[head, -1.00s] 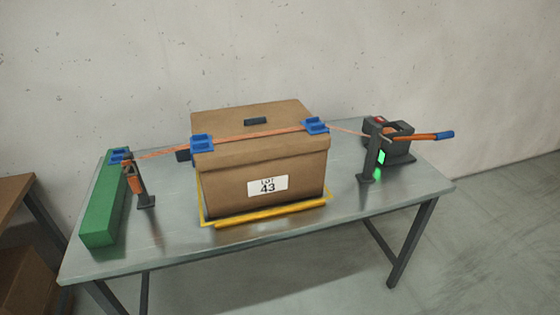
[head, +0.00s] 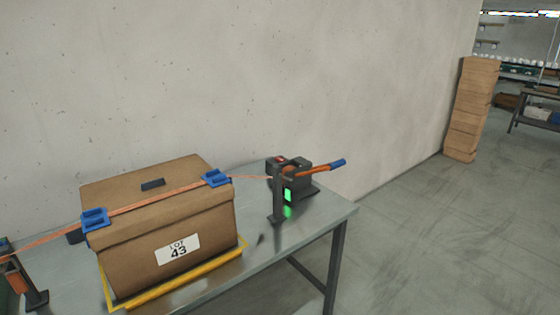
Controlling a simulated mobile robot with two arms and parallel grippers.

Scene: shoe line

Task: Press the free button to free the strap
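An orange strap (head: 150,199) runs across the lid of a brown box (head: 130,262) labelled LOT 43, through two blue corner pieces (head: 95,219). At its right end it reaches a dark strapping unit (head: 300,182) on a post, with an orange lever (head: 318,168) ending in a blue tip. A red patch (head: 281,159) shows on top of the unit; I cannot tell if it is the free button. A green light (head: 288,195) glows on the post. Neither gripper is in view.
The metal table (head: 262,250) has bare surface between the box and the unit. A yellow frame (head: 190,284) surrounds the box base. A dark post (head: 36,297) stands at the left. Stacked cartons (head: 472,110) stand by the wall at right; the floor between is clear.

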